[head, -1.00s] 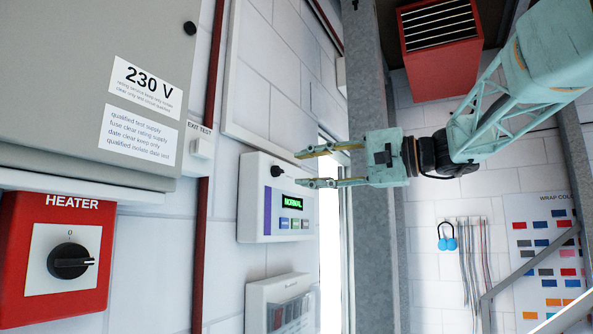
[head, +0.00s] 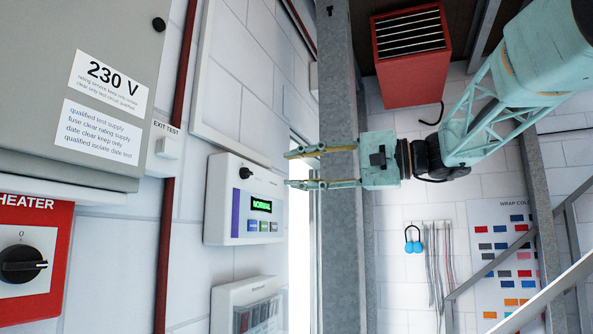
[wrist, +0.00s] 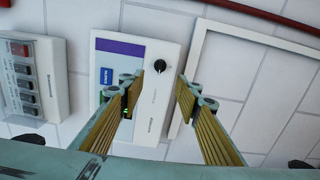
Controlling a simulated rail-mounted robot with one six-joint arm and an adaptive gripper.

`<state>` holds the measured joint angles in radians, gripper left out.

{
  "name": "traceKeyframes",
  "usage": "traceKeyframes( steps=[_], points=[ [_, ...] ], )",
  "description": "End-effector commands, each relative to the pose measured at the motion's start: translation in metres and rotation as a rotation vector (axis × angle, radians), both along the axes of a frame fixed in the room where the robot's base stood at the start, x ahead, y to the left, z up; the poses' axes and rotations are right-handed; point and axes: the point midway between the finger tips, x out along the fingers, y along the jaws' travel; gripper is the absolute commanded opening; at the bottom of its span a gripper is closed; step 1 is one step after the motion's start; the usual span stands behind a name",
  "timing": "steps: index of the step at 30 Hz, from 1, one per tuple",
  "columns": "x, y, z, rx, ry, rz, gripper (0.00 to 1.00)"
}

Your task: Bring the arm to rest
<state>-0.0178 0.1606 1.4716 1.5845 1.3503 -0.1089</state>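My gripper (head: 289,169) is open and empty in the head view, its two fingers pointing left in front of a grey post. In the wrist view the parted fingertips (wrist: 160,88) frame part of a white control box with a black knob (wrist: 161,67). This box (head: 216,205) is to the left of the fingertips in the head view, its green display reading NORMAL. Nothing is held between the fingers. A gap shows between fingertips and box in the head view.
A grey post (head: 340,250) stands behind the fingers. At the left are a grey 230 V cabinet (head: 60,40) and a red HEATER switch (head: 55,270). A red louvred box (head: 411,60) is above, hanging cables (head: 432,265) below. A switch unit (wrist: 37,80) is left in the wrist view.

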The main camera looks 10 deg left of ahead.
Motion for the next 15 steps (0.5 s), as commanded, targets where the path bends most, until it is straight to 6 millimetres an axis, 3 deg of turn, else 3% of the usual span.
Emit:
traceKeyframes(
  steps=[11,15],
  points=[
    [0.000,0.000,0.000,0.000,0.000,0.000,0.31],
    [-0.007,-0.001,-0.011,-0.025,0.004,-0.006,0.31]
  ],
)
